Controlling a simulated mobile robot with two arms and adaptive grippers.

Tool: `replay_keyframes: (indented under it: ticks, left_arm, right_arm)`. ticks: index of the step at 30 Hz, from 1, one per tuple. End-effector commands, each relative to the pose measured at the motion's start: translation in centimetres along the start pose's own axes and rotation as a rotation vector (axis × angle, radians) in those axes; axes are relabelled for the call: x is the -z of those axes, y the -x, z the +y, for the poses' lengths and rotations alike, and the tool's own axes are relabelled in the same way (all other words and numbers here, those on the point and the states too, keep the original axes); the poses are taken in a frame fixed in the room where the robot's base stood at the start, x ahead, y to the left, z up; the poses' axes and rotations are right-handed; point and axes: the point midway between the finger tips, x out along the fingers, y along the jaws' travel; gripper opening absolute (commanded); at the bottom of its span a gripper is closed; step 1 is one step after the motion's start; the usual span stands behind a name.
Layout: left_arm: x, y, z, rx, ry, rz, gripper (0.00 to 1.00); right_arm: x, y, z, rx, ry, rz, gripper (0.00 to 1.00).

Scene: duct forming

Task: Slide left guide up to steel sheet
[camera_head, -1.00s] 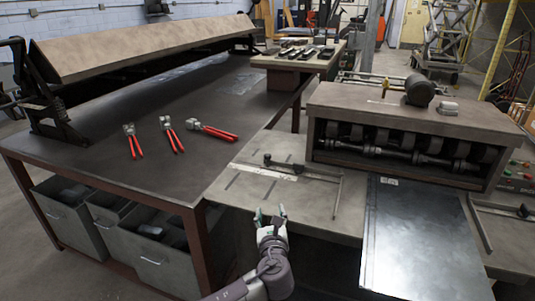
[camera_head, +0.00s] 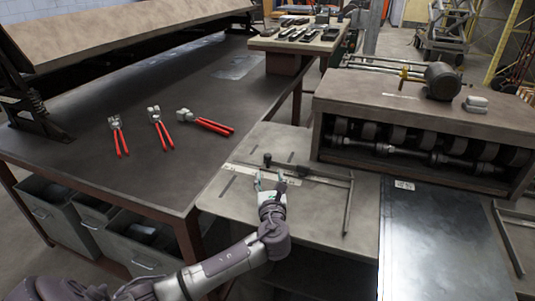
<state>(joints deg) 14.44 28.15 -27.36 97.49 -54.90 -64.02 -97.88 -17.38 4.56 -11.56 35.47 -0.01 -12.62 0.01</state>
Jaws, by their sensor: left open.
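The left guide (camera_head: 348,208) is a thin dark metal bar on the forming machine's table, with a cross arm and a black knob (camera_head: 267,159) at its far left end. The steel sheet (camera_head: 432,245) is a grey, shiny flat plate to the right of the guide, in front of the rollers. A strip of bare table separates the guide from the sheet. My left gripper (camera_head: 269,180) is open and empty, over the table just below the cross arm near the knob. I cannot tell whether it touches the arm. My right gripper is not in view.
The roller machine (camera_head: 425,115) stands behind the sheet. Another guide (camera_head: 509,240) lies to the sheet's right. A dark workbench (camera_head: 150,95) at left holds red-handled tools (camera_head: 205,122). Bare table (camera_head: 312,218) lies between my gripper and the left guide's bar.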

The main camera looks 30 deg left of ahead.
Motion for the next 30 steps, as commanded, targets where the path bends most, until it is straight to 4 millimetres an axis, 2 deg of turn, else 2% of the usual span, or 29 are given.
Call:
replay_keyframes:
  ticks: [3, 9, 15, 21, 30]
  left_arm:
    - [-0.2, -2.6, 0.1, -0.004, -0.001, -0.003, 0.53]
    - [-0.2, -6.9, 0.1, -0.004, 0.0, -0.002, 0.53]
    - [-0.1, -10.2, 0.1, -0.003, 0.0, -0.001, 0.53]
    - [-0.1, -11.6, 0.0, -0.001, 0.001, -0.001, 0.53]
    - [-0.1, -11.8, 0.0, 0.0, 0.001, 0.0, 0.53]
  right_arm:
    - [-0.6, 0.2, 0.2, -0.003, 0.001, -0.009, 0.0]
    - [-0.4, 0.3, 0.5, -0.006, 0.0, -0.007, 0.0]
    - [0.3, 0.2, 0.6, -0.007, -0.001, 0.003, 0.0]
    - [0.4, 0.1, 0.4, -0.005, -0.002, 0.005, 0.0]
    - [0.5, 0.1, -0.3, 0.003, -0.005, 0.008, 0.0]
